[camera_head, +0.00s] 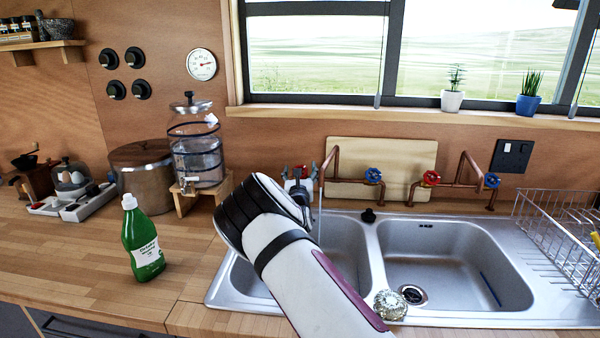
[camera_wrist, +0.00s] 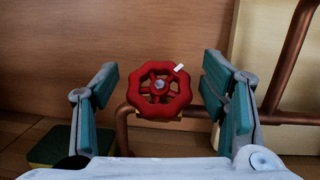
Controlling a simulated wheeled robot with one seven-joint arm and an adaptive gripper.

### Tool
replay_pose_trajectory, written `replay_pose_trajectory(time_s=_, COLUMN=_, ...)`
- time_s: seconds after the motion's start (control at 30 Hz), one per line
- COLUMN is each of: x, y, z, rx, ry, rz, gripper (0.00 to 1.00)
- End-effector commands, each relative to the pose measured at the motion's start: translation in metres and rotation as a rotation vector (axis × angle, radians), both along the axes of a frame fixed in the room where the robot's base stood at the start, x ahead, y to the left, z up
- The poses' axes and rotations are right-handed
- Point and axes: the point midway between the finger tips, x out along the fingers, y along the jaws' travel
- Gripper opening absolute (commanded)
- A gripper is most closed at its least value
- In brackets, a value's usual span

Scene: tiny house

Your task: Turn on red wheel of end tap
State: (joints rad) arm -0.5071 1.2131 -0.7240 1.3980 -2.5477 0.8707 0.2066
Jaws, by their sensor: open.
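The red wheel (camera_wrist: 159,90) of the end tap is round and lobed, with spokes and a pale centre. It faces me on a copper pipe (camera_wrist: 122,128) in the middle of the wrist view, with a small white mark on its upper right rim. My gripper (camera_wrist: 158,80) is open, with one teal-padded finger on each side of the wheel and a visible gap to both. In the head view my gripper (camera_head: 299,178) is at the left end of the copper pipes, and it mostly hides this wheel. I cannot tell how far the fingers reach past the rim.
Blue wheels (camera_head: 373,175) (camera_head: 492,181) and another red wheel (camera_head: 431,178) are on the pipes to the right. A pale board (camera_head: 400,155) leans behind them. The double sink (camera_head: 455,255) lies below. A glass dispenser (camera_head: 197,150) and green bottle (camera_head: 142,240) stand left.

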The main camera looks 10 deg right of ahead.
Motion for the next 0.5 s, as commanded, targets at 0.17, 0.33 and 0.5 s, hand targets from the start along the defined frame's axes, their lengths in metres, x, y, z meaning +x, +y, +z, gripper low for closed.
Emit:
replay_pose_trajectory(time_s=0.17, x=-0.005, y=0.002, z=-0.001, rx=0.000, ry=0.001, rz=0.000, gripper=0.66)
replay_pose_trajectory(time_s=0.33, x=-0.026, y=0.007, z=-0.004, rx=0.002, ry=0.002, rz=-0.001, gripper=0.66)
replay_pose_trajectory(time_s=0.5, x=-0.057, y=0.015, z=-0.010, rx=0.002, ry=0.003, rz=0.000, gripper=0.66)
